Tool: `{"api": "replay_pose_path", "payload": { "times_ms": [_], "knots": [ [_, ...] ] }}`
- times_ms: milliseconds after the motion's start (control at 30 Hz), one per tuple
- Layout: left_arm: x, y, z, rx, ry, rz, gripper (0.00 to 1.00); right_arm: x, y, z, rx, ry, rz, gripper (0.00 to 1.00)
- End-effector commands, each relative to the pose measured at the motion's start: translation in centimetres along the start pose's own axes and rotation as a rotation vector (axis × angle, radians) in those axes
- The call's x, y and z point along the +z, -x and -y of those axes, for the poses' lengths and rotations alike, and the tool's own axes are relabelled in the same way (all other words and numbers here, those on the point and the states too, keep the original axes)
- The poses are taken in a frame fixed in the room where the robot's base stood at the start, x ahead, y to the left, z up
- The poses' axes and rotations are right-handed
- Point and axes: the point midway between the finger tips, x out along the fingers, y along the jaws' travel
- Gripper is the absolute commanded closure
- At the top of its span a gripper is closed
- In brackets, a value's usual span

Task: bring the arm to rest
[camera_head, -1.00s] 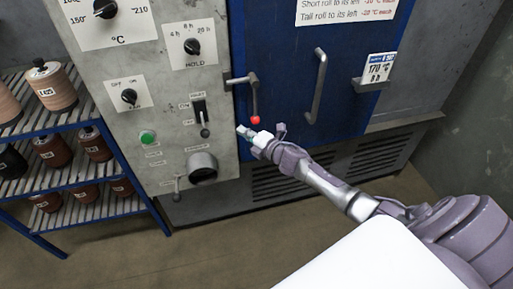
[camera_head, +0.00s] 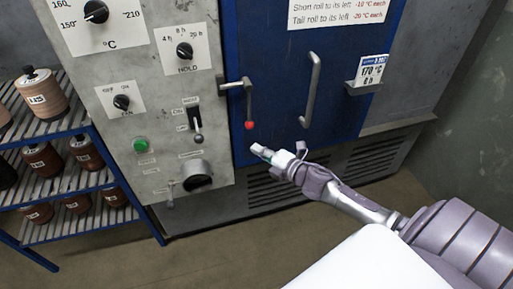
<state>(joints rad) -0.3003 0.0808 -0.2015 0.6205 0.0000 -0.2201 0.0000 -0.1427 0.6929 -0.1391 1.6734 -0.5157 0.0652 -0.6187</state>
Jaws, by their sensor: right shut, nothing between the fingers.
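My right gripper (camera_head: 262,152) comes in from the right on my arm (camera_head: 345,197). It is shut and empty. It is in front of the lower part of the blue oven door (camera_head: 275,60), below and slightly right of the red-tipped latch handle (camera_head: 249,108). A gap shows between the fingertips and the red knob. My left gripper is not in view.
A grey control panel (camera_head: 120,75) with dials, a green button (camera_head: 140,145) and a lever (camera_head: 197,125) stands left of the door. A blue rack (camera_head: 90,185) of rolls is at far left. A door handle (camera_head: 313,90) stands out. Floor at lower left is clear.

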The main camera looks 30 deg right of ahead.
Motion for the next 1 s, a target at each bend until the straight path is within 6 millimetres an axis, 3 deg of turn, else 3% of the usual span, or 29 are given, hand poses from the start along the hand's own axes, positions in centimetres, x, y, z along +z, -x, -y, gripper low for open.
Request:
{"api": "replay_pose_path", "payload": {
  "times_ms": [267, 367, 467, 667, 800, 1000],
  "knots": [
    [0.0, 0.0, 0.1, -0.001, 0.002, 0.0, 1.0, 0.0, 0.0, 0.3, -0.005, -0.007, 0.002, 1.0],
    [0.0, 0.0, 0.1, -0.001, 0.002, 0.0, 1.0, 0.0, 0.2, 2.5, -0.043, -0.065, 0.024, 1.0],
    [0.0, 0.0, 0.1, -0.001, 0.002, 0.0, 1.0, -0.2, 1.0, 7.6, -0.13, -0.2, 0.074, 1.0],
    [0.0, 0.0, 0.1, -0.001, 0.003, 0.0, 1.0, -3.2, 5.5, 21.6, -0.376, -0.575, 0.241, 1.0],
    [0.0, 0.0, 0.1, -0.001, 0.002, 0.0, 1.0, -7.4, 10.4, 30.3, -0.547, -0.815, 0.373, 1.0],
    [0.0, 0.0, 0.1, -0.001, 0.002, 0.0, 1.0, -15.7, 19.2, 39.9, -0.783, -1.112, 0.577, 1.0]
  ]
}}
